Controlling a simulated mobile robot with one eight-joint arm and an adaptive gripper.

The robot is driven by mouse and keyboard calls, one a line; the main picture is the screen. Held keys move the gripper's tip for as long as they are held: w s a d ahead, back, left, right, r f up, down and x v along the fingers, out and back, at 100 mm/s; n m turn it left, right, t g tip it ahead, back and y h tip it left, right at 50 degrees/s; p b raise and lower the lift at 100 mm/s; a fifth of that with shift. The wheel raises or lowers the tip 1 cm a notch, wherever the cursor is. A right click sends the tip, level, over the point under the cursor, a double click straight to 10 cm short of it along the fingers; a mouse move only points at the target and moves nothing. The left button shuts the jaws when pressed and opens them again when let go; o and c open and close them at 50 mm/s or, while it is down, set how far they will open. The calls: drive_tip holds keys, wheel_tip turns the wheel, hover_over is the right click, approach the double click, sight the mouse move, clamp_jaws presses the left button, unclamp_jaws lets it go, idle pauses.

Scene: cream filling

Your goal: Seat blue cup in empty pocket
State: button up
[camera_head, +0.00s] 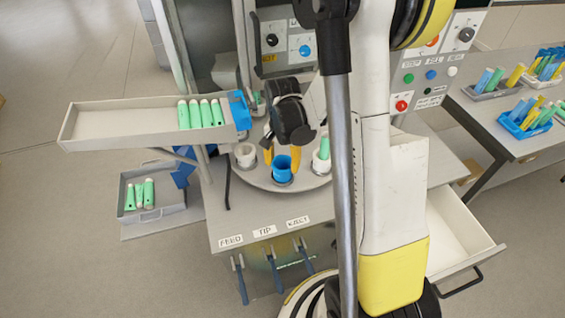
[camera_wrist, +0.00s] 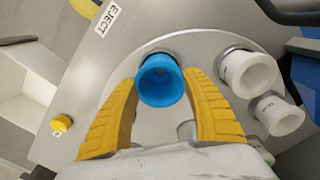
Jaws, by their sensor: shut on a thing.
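The blue cup (camera_head: 281,169) is at the front of the round grey turntable (camera_head: 254,178). In the wrist view the blue cup (camera_wrist: 160,82) shows its open mouth between my yellow fingers. My gripper (camera_head: 282,156) is shut on it, one finger on each side; in the wrist view the gripper (camera_wrist: 160,88) has its tips at the cup's sides. A dark pocket rim shows around the cup's lower part. I cannot tell whether the cup is fully down in the pocket or slightly above it. The cup looks roughly upright.
White cups (camera_head: 245,155) stand on the turntable; one (camera_head: 321,165) holds a green tube. In the wrist view two white cups (camera_wrist: 248,73) (camera_wrist: 278,115) stand right of the blue one. A tray of green tubes (camera_head: 105,133) is at left. An open drawer (camera_head: 455,232) juts out at right.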

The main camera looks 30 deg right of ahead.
drive_tip(key=shift+f, duration=0.2)
drive_tip(key=o, duration=1.3)
drive_tip(key=shift+c, duration=0.2)
wheel_tip(320, 180, up, 12)
drive_tip(key=shift+s, duration=0.1)
